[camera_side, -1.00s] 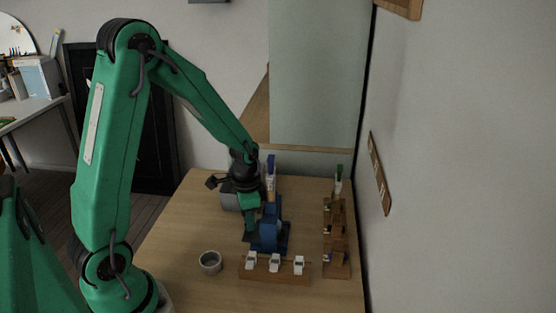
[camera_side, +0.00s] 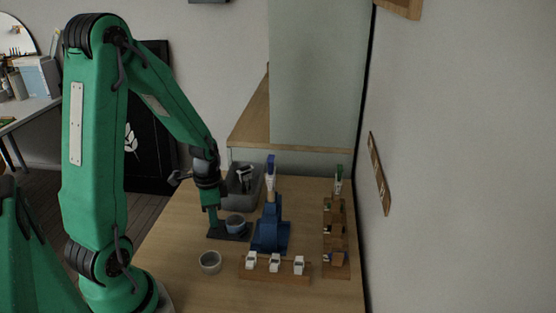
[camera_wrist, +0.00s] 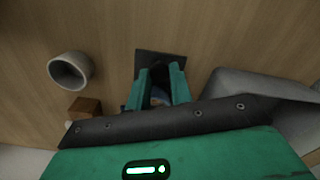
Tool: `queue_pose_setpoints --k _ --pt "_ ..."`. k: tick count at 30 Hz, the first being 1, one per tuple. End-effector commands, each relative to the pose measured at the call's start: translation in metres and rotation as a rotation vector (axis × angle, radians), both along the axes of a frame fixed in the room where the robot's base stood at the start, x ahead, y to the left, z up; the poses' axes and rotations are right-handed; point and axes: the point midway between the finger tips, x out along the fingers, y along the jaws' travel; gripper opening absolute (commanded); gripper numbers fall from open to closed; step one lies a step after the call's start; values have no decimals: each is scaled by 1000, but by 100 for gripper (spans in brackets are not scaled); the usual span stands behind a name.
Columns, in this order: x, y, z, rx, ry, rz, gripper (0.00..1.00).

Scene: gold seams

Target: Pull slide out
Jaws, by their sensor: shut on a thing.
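The slide is a flat dark plate (camera_side: 240,237) lying low over the table, to the left of the blue stand (camera_side: 270,238). A small blue-grey round cup (camera_side: 236,222) sits on it. My gripper (camera_side: 212,226) is at the slide's left end and shut on it; the exact grip is hard to see. In the wrist view the green fingers (camera_wrist: 160,85) reach over the dark plate (camera_wrist: 160,57), and part of something bluish shows between them. The blue stand is upright, with a blue-topped piece (camera_side: 271,165) above it.
A pale cup (camera_side: 210,262) stands in front of the slide. A wooden rack with white pieces (camera_side: 275,276) is at the front, and a stepped wooden holder (camera_side: 335,240) is at the right. A grey bin (camera_side: 243,187) stands behind. The front-left table is clear.

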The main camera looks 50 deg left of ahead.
Motion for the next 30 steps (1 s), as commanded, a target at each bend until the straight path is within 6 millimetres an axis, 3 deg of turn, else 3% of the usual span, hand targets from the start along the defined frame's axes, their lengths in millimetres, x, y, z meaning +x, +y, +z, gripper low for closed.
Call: queue_pose_setpoints --k 10,11,14,30 --pt "-2 3 0 3 -4 -1 0" --pt "-2 3 0 3 -4 -1 24" --pt "-2 3 0 2 -4 -1 43" --pt "-2 3 8 2 -4 0 44"
